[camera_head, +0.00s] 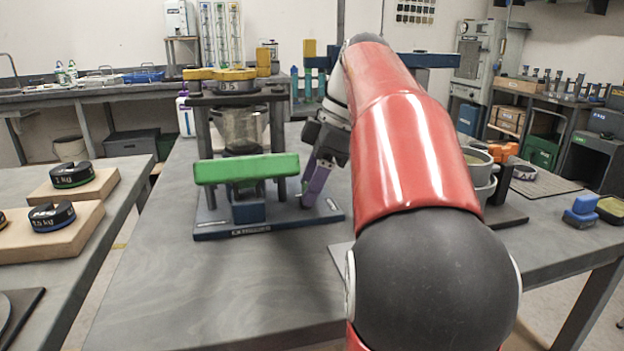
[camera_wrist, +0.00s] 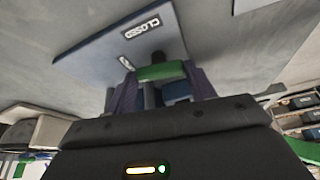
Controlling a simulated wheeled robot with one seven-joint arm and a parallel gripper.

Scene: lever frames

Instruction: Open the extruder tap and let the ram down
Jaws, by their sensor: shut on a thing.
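The extruder stands on a blue base plate (camera_head: 215,232), with a green bar (camera_head: 247,169) across its front and a clear barrel (camera_head: 240,128) behind. The ram's top plate (camera_head: 236,97) sits high above the barrel, with a yellow piece (camera_head: 232,75) on it. My gripper (camera_head: 312,188) reaches down at the right end of the base. In the wrist view its purple fingers are shut on a green handle (camera_wrist: 160,72), which appears to be the tap's. Beyond it a label on the plate reads CLOSED; a second label is partly hidden. The head view hides the handle.
Dark weights (camera_head: 72,174) sit on wooden boards on the left bench. Metal pots (camera_head: 478,175) and an orange item (camera_head: 503,151) stand right of my arm. A blue block (camera_head: 581,208) lies at far right. The bench front left of my arm is clear.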

